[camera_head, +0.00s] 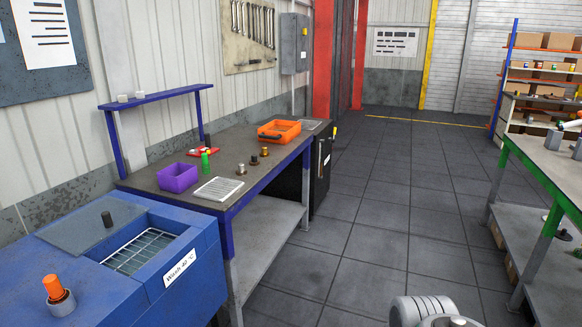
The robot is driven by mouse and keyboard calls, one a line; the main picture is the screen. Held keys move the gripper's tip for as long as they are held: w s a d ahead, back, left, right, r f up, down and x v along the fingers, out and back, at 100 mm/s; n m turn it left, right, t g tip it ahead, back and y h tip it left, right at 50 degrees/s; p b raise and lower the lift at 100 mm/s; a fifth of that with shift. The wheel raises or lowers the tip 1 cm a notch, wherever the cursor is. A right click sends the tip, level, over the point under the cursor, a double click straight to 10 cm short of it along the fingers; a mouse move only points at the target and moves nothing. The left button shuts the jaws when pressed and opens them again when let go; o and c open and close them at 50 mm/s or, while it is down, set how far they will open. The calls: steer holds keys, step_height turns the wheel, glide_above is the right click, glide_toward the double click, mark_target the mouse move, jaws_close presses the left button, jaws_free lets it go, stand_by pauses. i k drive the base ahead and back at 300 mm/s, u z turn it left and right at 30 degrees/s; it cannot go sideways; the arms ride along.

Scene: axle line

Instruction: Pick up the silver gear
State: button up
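Several small gear-like parts stand on the blue-framed workbench (228,147) at the left, some way ahead of me. The nearest one (240,169) looks greyish and may be the silver gear, but it is too small to be sure. Two others, a dark brown one (254,160) and a brass-brown one (265,152), stand just behind it to the right. My gripper is not in view; only a light grey part of my arm shows at the bottom edge.
The bench also holds a purple bin (177,178), a white grooved tray (218,189), a green bottle (205,160) and an orange crate (279,131). A blue wash unit (190,275) stands at the near left, a green-framed bench (545,165) at the right. The tiled floor between is clear.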

mark_target(241, 171)
steer(key=i, duration=2.8)
steer(key=u, duration=2.3)
